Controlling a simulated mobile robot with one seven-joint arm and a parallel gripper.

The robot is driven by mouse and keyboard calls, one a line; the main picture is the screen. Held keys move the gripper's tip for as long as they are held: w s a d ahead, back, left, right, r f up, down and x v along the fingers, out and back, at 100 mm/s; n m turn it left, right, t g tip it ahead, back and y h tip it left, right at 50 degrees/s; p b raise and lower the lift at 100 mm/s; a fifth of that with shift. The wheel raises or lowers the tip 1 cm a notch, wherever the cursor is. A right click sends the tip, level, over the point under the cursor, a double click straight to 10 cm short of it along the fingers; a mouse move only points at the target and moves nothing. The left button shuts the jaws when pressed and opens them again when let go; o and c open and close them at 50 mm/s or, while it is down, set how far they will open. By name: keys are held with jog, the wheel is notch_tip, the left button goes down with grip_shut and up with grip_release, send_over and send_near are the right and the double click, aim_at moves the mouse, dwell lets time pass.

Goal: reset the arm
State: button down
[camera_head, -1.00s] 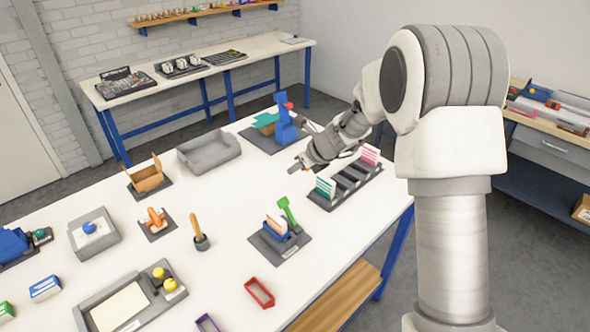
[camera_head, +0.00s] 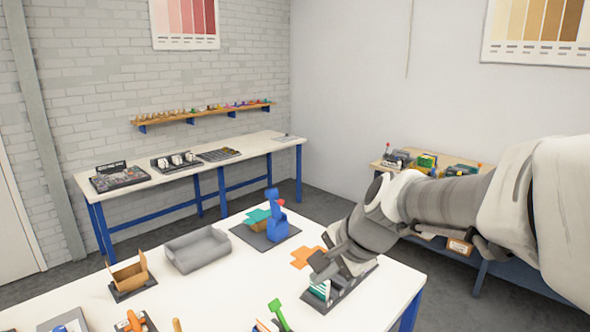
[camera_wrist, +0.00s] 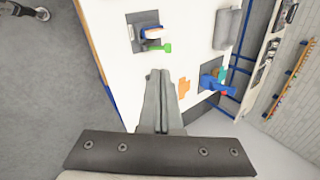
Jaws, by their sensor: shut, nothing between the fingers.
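My gripper (camera_head: 318,268) shows at the end of my arm, over the right part of the white worktable (camera_head: 215,290) in the head view. In the wrist view its two fingers (camera_wrist: 161,76) lie together with nothing between them. Below it is the dark slotted rack (camera_head: 350,291) with teal and white cards (camera_head: 319,290), partly hidden by my gripper. A flat orange piece (camera_head: 307,257) lies beside the gripper; it also shows in the wrist view (camera_wrist: 183,87).
A blue clamp-like device (camera_head: 275,222) stands behind the gripper. A grey tray (camera_head: 198,249), a cardboard box (camera_head: 130,275) and a green-handled tool (camera_head: 278,314) are on the table. A back bench (camera_head: 240,146) and a cluttered right-hand bench stand apart.

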jog(key=s+d+n+h, duration=0.2)
jog(key=s+d+n, duration=0.2)
jog(key=s, duration=0.4)
jog(key=s+d+n+h+b, duration=0.1)
jog(key=s+d+n+h, duration=0.1)
jog(key=s+d+n, duration=0.3)
jog(key=s+n, duration=0.2)
jog(key=s, duration=0.2)
jog(key=shift+s+d+f, duration=0.2)
jog(key=shift+d+f, duration=0.05)
jog(key=shift+f, duration=0.1)
